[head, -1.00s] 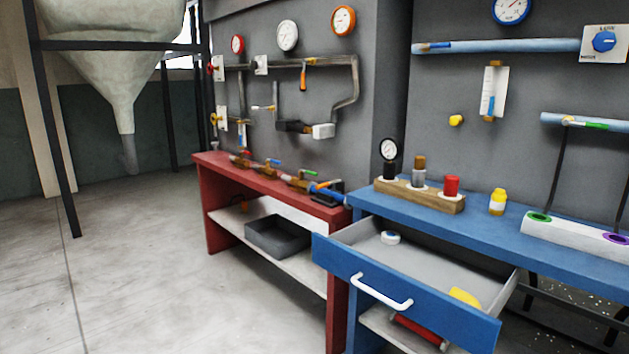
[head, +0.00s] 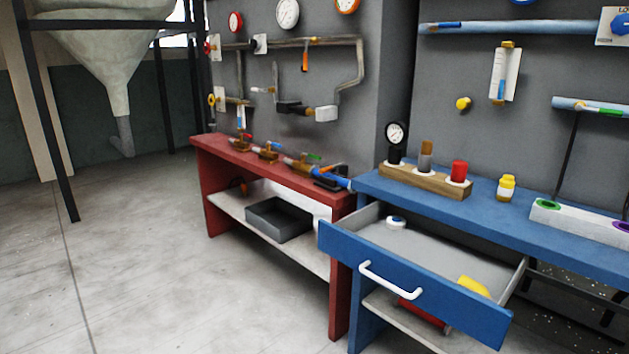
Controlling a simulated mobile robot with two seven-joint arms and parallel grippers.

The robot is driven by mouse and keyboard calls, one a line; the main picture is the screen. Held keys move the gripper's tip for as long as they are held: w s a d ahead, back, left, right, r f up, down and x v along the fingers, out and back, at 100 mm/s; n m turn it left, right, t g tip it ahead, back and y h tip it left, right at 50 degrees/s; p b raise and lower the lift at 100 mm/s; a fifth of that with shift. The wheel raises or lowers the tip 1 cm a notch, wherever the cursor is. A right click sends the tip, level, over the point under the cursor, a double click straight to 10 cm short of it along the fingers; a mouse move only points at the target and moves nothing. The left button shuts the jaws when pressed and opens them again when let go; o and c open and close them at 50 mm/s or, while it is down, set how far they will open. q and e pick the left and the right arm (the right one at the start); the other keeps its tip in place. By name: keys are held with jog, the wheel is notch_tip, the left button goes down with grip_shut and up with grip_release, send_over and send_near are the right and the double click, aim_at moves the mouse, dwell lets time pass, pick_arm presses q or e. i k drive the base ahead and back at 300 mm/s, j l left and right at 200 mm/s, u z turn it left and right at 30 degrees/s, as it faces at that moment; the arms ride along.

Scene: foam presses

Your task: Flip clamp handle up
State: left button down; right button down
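The likely clamp is a small dark fixture (head: 328,183) with an orange handle (head: 330,169), at the right end of the red bench (head: 222,149) in the head view. The orange handle looks low and slightly slanted, but it is too small to tell its exact position. A pipe with brass fittings (head: 268,151) runs along the bench top and meets a blue section (head: 338,182) beside the fixture. Neither of my grippers is in view.
The blue bench (head: 520,220) on the right has an open drawer (head: 400,292) jutting out. A grey bin (head: 280,219) sits on the red bench's lower shelf. Pipes and gauges (head: 287,13) line the wall. Concrete floor (head: 170,270) at left is clear.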

aim_at(332, 168)
jog(key=i+j, duration=0.25)
jog(key=j, duration=0.15)
jog(key=i+j+z, duration=0.1)
jog(key=i+j, duration=0.35)
jog(key=j, duration=0.35)
jog(key=i+j+z, duration=0.1)
jog(key=i+j, duration=0.15)
jog(key=j, duration=0.15)
jog(key=i+j, duration=0.2)
jog(key=j, duration=0.2)
jog(key=i+j+z, duration=0.1)
jog(key=j, duration=0.35)
jog(key=i+j+z, duration=0.1)
jog(key=i+j, duration=0.4)
jog(key=j, duration=0.4)
jog(key=i+l, duration=0.3)
jog(key=i, duration=0.15)
